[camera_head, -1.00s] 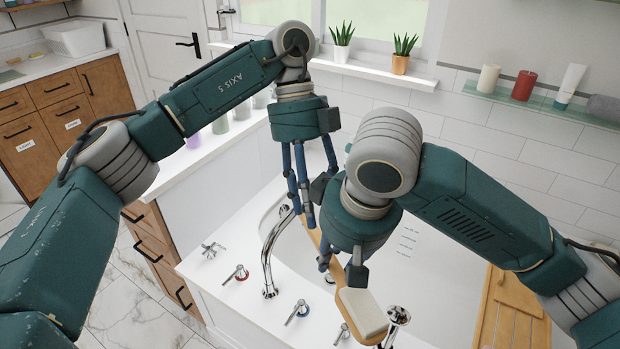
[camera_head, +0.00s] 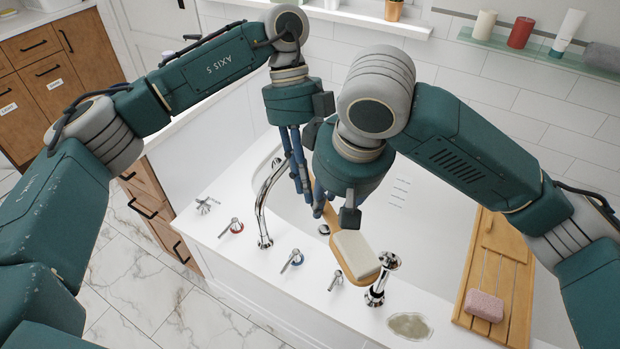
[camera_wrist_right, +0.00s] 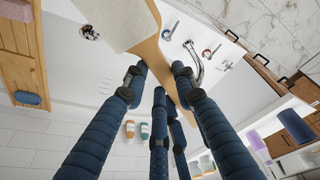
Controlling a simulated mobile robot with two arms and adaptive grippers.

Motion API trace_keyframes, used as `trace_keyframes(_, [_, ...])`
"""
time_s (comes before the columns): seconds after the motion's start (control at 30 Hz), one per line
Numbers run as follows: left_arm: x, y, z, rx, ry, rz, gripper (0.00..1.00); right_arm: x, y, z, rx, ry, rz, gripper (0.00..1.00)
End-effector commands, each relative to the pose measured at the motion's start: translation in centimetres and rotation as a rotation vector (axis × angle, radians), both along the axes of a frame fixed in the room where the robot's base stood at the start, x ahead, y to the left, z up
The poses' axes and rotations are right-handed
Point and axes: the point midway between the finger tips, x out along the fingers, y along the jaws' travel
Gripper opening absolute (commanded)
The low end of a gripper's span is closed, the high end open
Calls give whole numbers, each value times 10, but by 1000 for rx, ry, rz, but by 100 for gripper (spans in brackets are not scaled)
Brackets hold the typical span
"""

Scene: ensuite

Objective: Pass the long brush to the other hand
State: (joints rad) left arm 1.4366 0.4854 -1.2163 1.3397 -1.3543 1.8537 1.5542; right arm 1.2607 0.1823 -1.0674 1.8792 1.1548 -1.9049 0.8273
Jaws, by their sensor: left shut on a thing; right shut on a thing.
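The long brush (camera_head: 343,238) has a wooden handle and a pale block-shaped head (camera_head: 355,254). It hangs above the bathtub, its head toward the front rim. My right gripper (camera_head: 335,208) is shut on the brush near its head. My left gripper (camera_head: 303,190) is shut on the handle farther back, close beside the right gripper. In the right wrist view the brush (camera_wrist_right: 176,66) lies across between my right fingers, and the left gripper's blue fingers show close behind. The far part of the handle is mostly hidden by the grippers in the head view.
A chrome faucet (camera_head: 262,200) rises left of the brush, with several tap handles on the white tub rim (camera_head: 300,300). A chrome post (camera_head: 380,280) stands close to the brush head. A wooden bath tray (camera_head: 490,285) with a pink sponge (camera_head: 484,306) lies at right.

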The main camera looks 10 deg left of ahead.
Motion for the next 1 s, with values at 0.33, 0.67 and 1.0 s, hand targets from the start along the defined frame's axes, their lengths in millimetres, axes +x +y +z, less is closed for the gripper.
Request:
trace_keyframes(0.33, [0, -6, 3, -16, -6, -5, 0, -4, 6, 1, 12, 2, 17, 49])
trace_keyframes(0.67, [0, -6, 2, -13, -6, -3, 0, -7, 4, 19, 14, -1, 18, 49])
trace_keyframes(1.0, [0, -4, 2, -10, -4, -2, 0, -20, -11, 87, 6, -4, 11, 49])
